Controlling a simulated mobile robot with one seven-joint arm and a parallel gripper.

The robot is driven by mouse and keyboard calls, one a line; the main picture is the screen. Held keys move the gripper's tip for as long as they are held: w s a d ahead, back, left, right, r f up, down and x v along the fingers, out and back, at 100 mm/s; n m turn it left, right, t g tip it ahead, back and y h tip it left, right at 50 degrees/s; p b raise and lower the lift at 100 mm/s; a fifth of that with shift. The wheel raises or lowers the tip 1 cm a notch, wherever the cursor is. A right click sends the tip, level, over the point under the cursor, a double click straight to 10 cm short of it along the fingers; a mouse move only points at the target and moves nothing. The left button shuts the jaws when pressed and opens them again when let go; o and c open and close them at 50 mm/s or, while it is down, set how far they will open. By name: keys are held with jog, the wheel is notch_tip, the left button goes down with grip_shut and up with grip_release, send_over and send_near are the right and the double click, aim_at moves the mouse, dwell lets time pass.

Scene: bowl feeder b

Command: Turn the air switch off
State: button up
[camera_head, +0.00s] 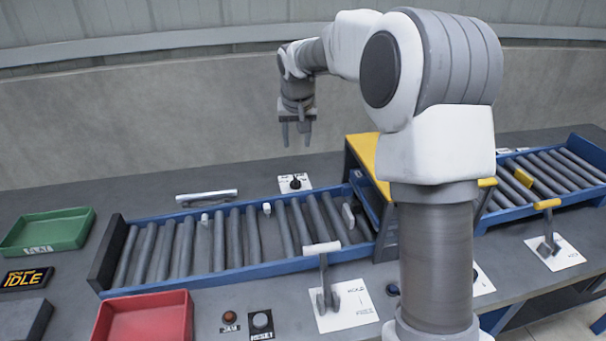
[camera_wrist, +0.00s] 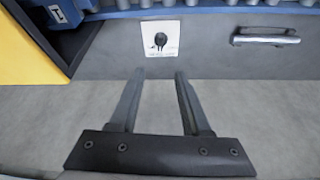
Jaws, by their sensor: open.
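A small black knob (camera_head: 295,181) sits on a white plate on the grey table, behind the roller conveyor. It looks like the air switch, but the plate's lettering is too small to read. In the wrist view the knob (camera_wrist: 160,40) shows on its plate, beyond my fingertips and roughly in line with the gap between them. My gripper (camera_head: 297,141) points down above and behind the knob, apart from it. In the wrist view my gripper (camera_wrist: 160,74) is open, with nothing between its fingers.
A silver bar handle (camera_head: 207,196) lies left of the knob. The blue-sided conveyor (camera_head: 240,264) runs in front, with a yellow-topped stand (camera_head: 365,153) to the right.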

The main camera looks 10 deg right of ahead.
aim_at(296, 179)
jog(key=b+x, duration=0.2)
jog(key=x, duration=1.5)
jog(key=shift+w+a+f, duration=0.1)
jog(key=shift+w+f, duration=0.1)
jog(key=shift+f, duration=0.05)
grip_shut()
